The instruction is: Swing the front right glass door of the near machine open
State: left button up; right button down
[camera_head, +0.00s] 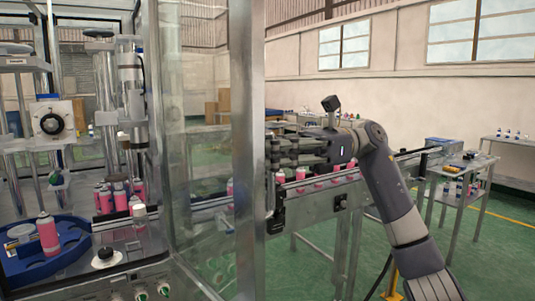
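The near machine (118,262) fills the left side of the head view, with metal columns and pink cans inside. A glass door panel (200,110) stands at its right, with a wide metal frame edge (248,90) nearest me. The panel slants towards me from the machine, and the front left of it looks uncovered. My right gripper (272,150) comes in from the right, with its dark fingers pointing left at the frame edge, about mid-height. A dark fitting (278,212) sits just below the fingers. Whether the fingers touch or grip anything is hidden. My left gripper is out of view.
A conveyor (330,198) with pink cans runs behind my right arm. A blue tray (72,262) with a can is at the lower left. Side tables (465,172) stand at the right. Green floor (500,270) is open at the lower right.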

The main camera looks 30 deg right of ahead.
jog(key=shift+s+f, duration=0.1)
jog(key=shift+f, duration=0.05)
jog(key=c, duration=1.7)
grip_release()
jog(key=shift+o, duration=0.2)
jog(key=shift+s+d, duration=0.15)
jog(key=shift+d, duration=0.1)
jog(key=d, duration=1.1)
jog(key=shift+d, duration=0.4)
